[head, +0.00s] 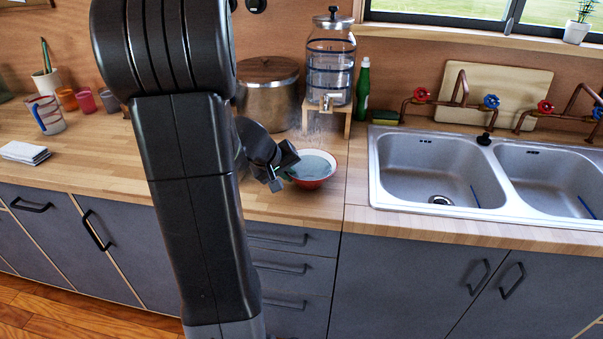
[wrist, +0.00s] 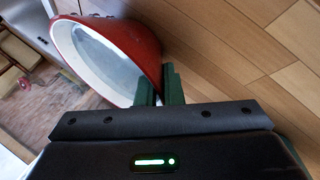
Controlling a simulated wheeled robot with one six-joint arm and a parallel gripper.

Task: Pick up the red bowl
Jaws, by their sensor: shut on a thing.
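The red bowl (head: 314,173) has a red outside and a pale inside. In the head view it is on or just above the wooden counter, left of the sink; I cannot tell if it touches the counter. In the wrist view the red bowl (wrist: 140,45) appears tilted because the camera is turned. My gripper (wrist: 160,90) is shut on the bowl's near rim, with its green fingers at the wall. In the head view my gripper (head: 282,178) meets the bowl's left side, partly hidden by its own dark body.
A glass water dispenser (head: 330,70) on a wooden stand and a large pot (head: 268,95) stand behind the bowl. A green bottle (head: 363,83) is near them. The double sink (head: 440,175) is to the right. Cups and a folded cloth (head: 25,152) lie left.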

